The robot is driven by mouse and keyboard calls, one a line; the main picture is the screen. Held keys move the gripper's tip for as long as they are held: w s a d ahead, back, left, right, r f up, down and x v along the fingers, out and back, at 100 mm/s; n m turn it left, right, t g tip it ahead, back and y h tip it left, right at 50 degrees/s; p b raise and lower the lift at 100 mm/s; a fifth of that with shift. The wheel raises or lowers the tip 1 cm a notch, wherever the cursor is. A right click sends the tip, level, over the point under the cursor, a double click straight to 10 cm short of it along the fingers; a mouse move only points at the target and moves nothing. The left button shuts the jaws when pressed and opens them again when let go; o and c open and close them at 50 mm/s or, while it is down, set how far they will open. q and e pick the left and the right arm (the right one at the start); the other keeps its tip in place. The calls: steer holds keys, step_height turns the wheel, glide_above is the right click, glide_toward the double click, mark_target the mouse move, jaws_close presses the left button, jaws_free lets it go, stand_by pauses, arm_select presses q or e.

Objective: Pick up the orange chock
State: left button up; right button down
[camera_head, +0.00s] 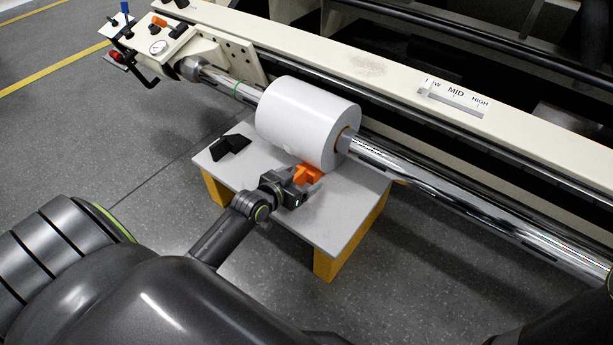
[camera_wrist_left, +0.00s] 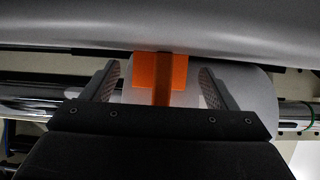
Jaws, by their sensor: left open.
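The orange chock (camera_head: 309,173) lies on the grey top of a low stand, against the lower front side of the white roll (camera_head: 308,118). My left gripper (camera_head: 303,187) is open just in front of the chock. In the left wrist view, the orange chock (camera_wrist_left: 160,70) shows between the two spread fingers of the left gripper (camera_wrist_left: 160,74), with a gap on each side. The chock's far part is hidden in the head view by the roll and the gripper. My right gripper is not in view.
A black chock-like block (camera_head: 231,146) lies on the stand (camera_head: 336,222) to the left, apart from the gripper. A shiny shaft (camera_head: 455,205) runs through the roll along the cream machine frame (camera_head: 375,80). The stand's front right area is clear.

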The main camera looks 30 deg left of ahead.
arm_select(q)
steer(key=shift+w, duration=0.1)
steer(key=c, duration=1.1)
steer(key=shift+c, duration=0.2)
